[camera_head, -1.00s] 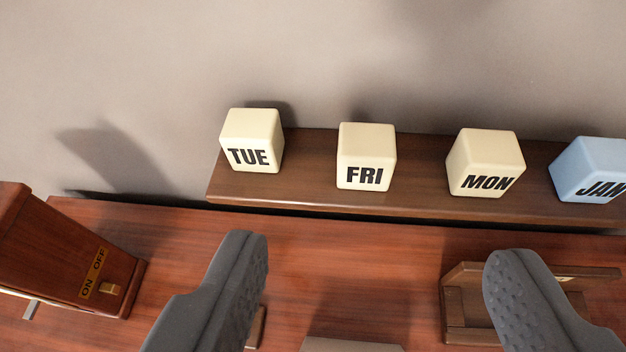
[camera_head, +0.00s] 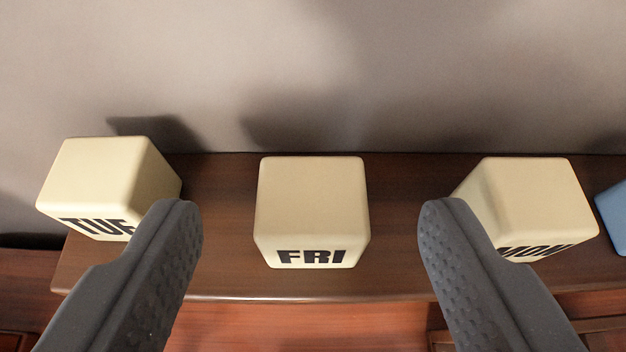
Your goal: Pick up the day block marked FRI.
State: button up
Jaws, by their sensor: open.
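The cream day block marked FRI (camera_head: 311,210) stands upright on a dark wooden shelf, near the middle of the view. Its top and lettered front face show. My gripper (camera_head: 310,222) is open and empty. Its two grey fingers are spread wide, one to the left and one to the right of the FRI block in the picture, with clear gaps on both sides. I cannot tell how far the fingertips are above or in front of the block.
The TUE block (camera_head: 95,180) is at left and the MON block (camera_head: 530,200) at right, each partly covered by a finger. A blue block (camera_head: 614,215) is cut off at the right edge. The shelf (camera_head: 225,275) backs onto a grey wall (camera_head: 300,70).

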aim_at(312, 217)
jog(key=x, duration=0.2)
jog(key=shift+w+f, duration=0.3)
jog(key=c, duration=1.1)
jog(key=shift+o, duration=0.2)
jog(key=shift+r, duration=0.1)
